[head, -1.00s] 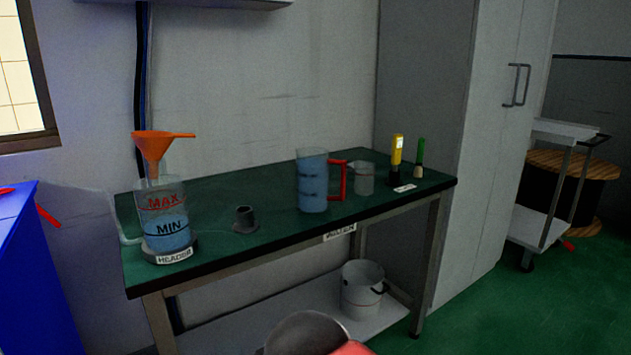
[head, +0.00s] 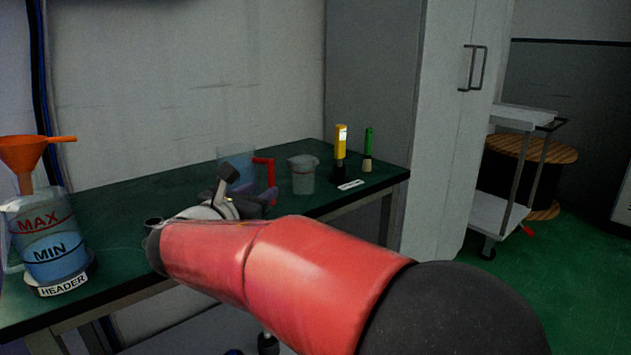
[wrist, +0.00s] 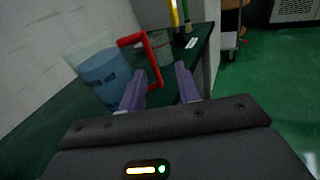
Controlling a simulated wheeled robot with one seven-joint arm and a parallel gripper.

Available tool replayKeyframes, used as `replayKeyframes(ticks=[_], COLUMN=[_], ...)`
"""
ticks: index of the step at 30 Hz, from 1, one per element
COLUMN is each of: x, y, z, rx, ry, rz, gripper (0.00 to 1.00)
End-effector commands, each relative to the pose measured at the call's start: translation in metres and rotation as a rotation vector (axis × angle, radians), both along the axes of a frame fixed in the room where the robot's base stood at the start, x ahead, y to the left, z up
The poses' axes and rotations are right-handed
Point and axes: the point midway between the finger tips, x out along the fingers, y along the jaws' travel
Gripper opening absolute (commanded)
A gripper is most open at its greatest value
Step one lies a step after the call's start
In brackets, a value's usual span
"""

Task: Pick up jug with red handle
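The clear jug of blue liquid (head: 236,158) stands on the green table, its red handle (head: 268,170) on its right side. My arm hides its lower part in the head view. In the wrist view the jug (wrist: 103,76) appears tilted by the camera angle, with its red handle (wrist: 153,58) just ahead of my fingers. My gripper (wrist: 160,86) is open, with its two purple fingers apart. The lower end of the handle shows between the fingertips; I cannot tell whether they touch it. In the head view my gripper (head: 254,194) is partly hidden by my arm.
A small clear beaker (head: 302,175) stands close right of the handle. A yellow tool (head: 341,145) and a green-handled tool (head: 368,145) stand further right. The header container (head: 50,240) with an orange funnel (head: 28,155) is at left. A white cabinet borders the table's right.

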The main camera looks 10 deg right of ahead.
Motion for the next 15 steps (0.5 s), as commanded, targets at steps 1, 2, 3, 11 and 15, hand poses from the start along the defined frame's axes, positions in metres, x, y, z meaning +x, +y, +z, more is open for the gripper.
replayKeyframes(ticks=[1,2,3,11,15], x=[0.003,0.004,0.006,0.032,0.050], y=[0.013,0.017,0.020,0.008,0.000], z=[0.002,0.004,0.005,0.008,0.013], rx=[-0.045,-0.063,-0.078,-0.085,-0.084], ry=[-0.008,-0.013,-0.017,-0.019,-0.019], rz=[0.023,0.030,0.036,0.035,0.034], gripper=[0.33,0.33,0.33,0.33,0.33])
